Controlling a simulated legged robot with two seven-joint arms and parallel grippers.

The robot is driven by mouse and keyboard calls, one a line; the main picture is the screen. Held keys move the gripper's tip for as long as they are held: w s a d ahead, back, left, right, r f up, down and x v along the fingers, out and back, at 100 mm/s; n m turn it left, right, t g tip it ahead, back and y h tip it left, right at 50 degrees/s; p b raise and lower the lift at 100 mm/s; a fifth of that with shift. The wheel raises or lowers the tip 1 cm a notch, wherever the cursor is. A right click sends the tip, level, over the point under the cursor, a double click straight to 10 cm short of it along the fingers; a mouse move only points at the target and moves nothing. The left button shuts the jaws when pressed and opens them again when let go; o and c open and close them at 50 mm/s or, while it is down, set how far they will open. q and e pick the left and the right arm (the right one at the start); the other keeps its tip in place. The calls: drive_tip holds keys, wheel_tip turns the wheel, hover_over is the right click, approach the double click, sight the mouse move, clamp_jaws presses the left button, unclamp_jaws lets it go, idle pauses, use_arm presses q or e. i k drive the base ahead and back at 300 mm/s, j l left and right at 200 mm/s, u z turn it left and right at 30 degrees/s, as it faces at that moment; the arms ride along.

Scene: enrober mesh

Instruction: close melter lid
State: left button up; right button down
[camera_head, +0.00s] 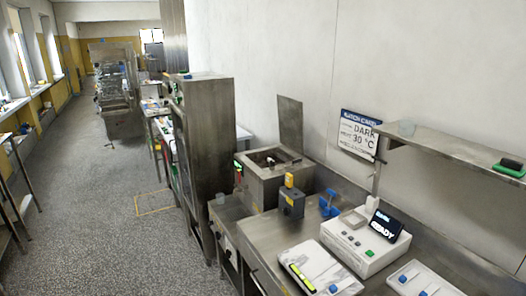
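The melter (262,190) is a steel box on the lower counter along the right-hand wall, with an open dark well on top. Its lid (289,122) stands upright at the rear of the box, so the melter is open. Some of the well's inside is too small to make out. Neither of my grippers shows in the head view.
A tall steel cabinet (205,135) stands left of the melter. A dark box with a yellow top (291,203) stands close in front of it. A white device (360,243) and a tray (318,273) lie nearer on the counter (262,243). A shelf (450,150) juts out at right. The floor (110,235) at left is clear.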

sight(290, 110)
drive_tip(key=i+j+u, duration=0.35)
drive_tip(key=i, duration=0.65)
drive_tip(key=i+u, duration=0.4)
drive_tip(key=i, duration=0.6)
